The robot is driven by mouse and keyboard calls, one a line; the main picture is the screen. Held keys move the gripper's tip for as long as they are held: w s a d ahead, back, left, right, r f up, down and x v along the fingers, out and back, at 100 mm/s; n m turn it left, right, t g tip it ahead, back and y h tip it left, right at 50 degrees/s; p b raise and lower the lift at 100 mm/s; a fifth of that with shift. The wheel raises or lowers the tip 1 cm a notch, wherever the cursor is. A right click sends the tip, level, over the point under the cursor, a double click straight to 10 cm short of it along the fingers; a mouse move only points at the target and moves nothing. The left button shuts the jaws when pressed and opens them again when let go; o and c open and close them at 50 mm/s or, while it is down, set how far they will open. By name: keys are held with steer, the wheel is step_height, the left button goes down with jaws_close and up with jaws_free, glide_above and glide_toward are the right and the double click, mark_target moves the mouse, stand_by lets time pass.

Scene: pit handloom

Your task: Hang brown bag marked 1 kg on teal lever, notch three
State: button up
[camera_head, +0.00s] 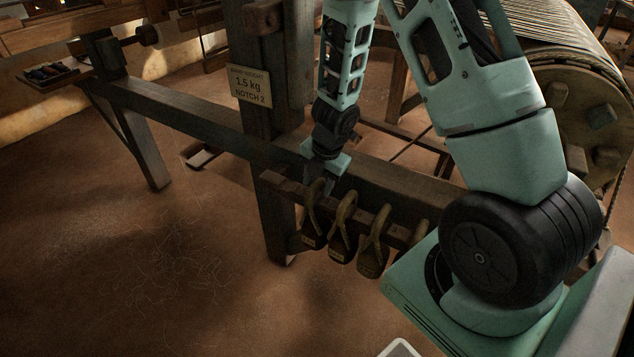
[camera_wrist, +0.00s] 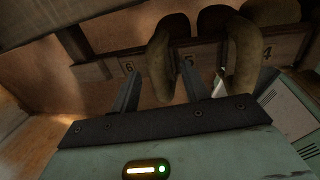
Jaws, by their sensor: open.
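Several dark bags with thick loops hang in a row from a wooden rack. The leftmost is a blackish bag (camera_head: 312,241), followed by another dark bag (camera_head: 342,246) and an olive-brown bag (camera_head: 371,262). Their small tags are too small to read, so I cannot tell which is marked 1 kg. My gripper (camera_head: 317,188) is at the top of the leftmost bag's loop. In the wrist view my gripper (camera_wrist: 173,92) is open, and a brown loop (camera_wrist: 162,55) shows between its fingers, not gripped. I cannot make out a teal lever or its notches.
A sign (camera_head: 250,87) on the loom post reads 1.5 kg, notch 2. The rack (camera_head: 283,188) has number plates; 6, 5 and 4 show in the wrist view. A second loop (camera_wrist: 244,55) hangs close right.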

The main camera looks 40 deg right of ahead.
step_height(320, 180, up, 16)
steer(key=s+d+p, duration=0.1)
steer(key=s+p, duration=0.2)
steer(key=p, duration=0.6)
steer(key=shift+f, duration=0.15)
steer(key=a+r+m+t+h+p, duration=0.1)
steer(key=a+r+m+t+p, duration=0.2)
steer(key=a+r+m, duration=0.7)
steer(key=s+a+r+m+g, duration=0.2)
steer(key=s+a+r, duration=0.2)
steer(key=s+a, duration=0.3)
steer(key=s+a+r+m+g+p, duration=0.1)
steer(key=s+a+r+m+g, duration=0.1)
steer(key=s+a, duration=0.6)
steer(key=s+r+g, duration=0.1)
steer(key=s, duration=0.5)
steer(key=shift+a+r+y, duration=0.3)
steer(key=shift+r+y, duration=0.1)
steer(key=shift+c, duration=0.3)
